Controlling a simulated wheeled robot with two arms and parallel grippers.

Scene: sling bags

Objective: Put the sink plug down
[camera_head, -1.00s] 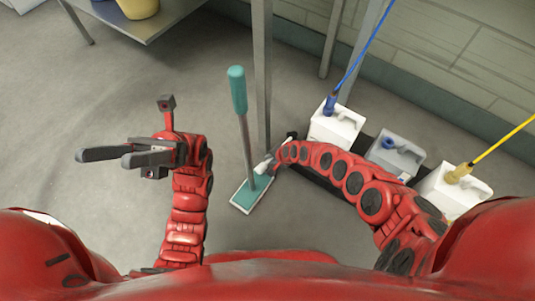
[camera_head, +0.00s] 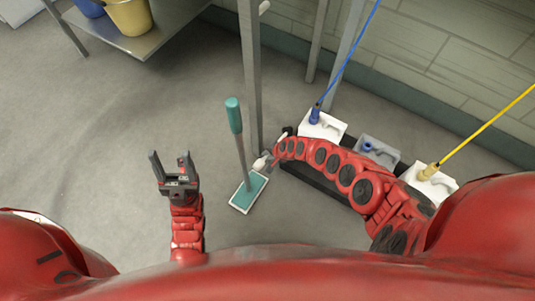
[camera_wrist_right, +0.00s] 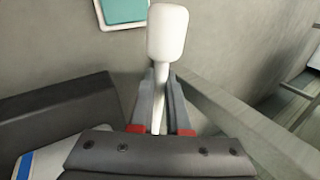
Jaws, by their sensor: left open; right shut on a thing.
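My right gripper (camera_wrist_right: 163,82) is shut on a white thing (camera_wrist_right: 167,34) with a thick rounded head and a thin stem. The stem lies between the fingers and the head sticks out beyond them. I cannot tell from its shape that it is a sink plug, and no other plug shows. In the head view the white thing (camera_head: 260,163) is small, beside the teal mop and a metal post; the right gripper is mostly hidden there. My left gripper (camera_head: 170,156) is open and empty, fingers pointing away from me, above the bare floor left of the mop.
A teal-handled mop (camera_head: 235,118) stands with its flat pad (camera_head: 248,192) on the floor. A metal post (camera_head: 252,75) rises behind it. A shelf (camera_head: 165,30) holds buckets. The left floor is clear.

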